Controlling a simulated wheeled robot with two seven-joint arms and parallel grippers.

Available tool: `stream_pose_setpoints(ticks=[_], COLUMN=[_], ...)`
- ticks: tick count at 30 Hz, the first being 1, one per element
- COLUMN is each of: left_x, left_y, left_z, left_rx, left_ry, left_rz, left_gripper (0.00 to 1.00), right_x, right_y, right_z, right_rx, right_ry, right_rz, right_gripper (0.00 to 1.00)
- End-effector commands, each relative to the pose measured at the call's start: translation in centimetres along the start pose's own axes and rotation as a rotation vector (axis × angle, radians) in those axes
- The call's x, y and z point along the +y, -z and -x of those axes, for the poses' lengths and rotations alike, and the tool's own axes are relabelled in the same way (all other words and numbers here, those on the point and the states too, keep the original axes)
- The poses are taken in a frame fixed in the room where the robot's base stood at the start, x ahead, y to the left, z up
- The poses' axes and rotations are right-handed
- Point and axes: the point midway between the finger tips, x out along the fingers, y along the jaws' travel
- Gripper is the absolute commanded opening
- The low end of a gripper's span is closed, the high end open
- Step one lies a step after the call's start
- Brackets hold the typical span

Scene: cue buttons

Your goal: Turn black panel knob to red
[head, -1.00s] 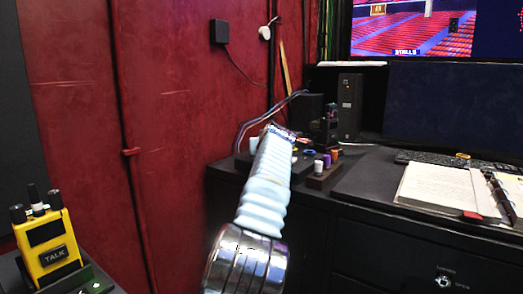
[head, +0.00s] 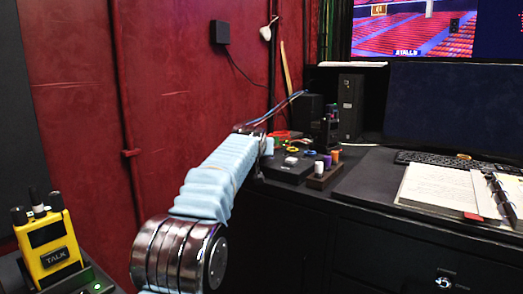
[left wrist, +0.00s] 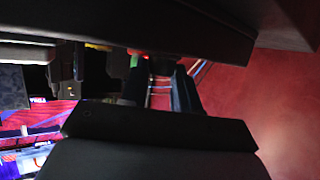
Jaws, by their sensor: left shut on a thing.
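A black panel box (head: 288,172) with a white button on top stands at the left end of the desk in the head view. In the left wrist view the two dark fingers of my left gripper (left wrist: 160,72) reach under a dark overhang, close to small green and red marks. The fingers are shut on a small dark thing at the panel, apparently the knob. The knob itself is hidden, so its pointing direction cannot be told. My right gripper is not in view.
An open binder (head: 440,188) and keyboard (head: 430,160) lie farther right. A yellow radio (head: 46,243) stands at lower left. A red padded wall (head: 75,120) borders the left.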

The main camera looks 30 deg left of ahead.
Motion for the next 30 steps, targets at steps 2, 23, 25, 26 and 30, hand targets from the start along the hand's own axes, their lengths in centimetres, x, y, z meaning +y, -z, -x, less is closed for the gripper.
stream_pose_setpoints(ticks=[2, 23, 25, 26, 30], left_x=[-0.50, -0.59, -0.53, -0.51, -0.48], left_y=[0.08, -0.51, -0.54, -0.55, -0.61], left_z=[0.05, -0.35, -0.35, -0.36, -0.38], left_rx=[-0.009, -0.016, -0.016, -0.016, -0.018], left_ry=[-0.052, -0.345, -0.349, -0.350, -0.351], left_rz=[-0.015, -0.143, -0.145, -0.145, -0.146], left_gripper=[0.00, 0.01, 0.01, 0.01, 0.01], right_x=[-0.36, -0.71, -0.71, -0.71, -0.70], right_y=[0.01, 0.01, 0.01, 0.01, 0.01], right_z=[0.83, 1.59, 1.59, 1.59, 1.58], right_rx=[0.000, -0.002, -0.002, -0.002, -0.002], right_ry=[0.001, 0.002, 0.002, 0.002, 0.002], right_rz=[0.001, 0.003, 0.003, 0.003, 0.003], right_gripper=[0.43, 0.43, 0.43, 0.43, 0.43])
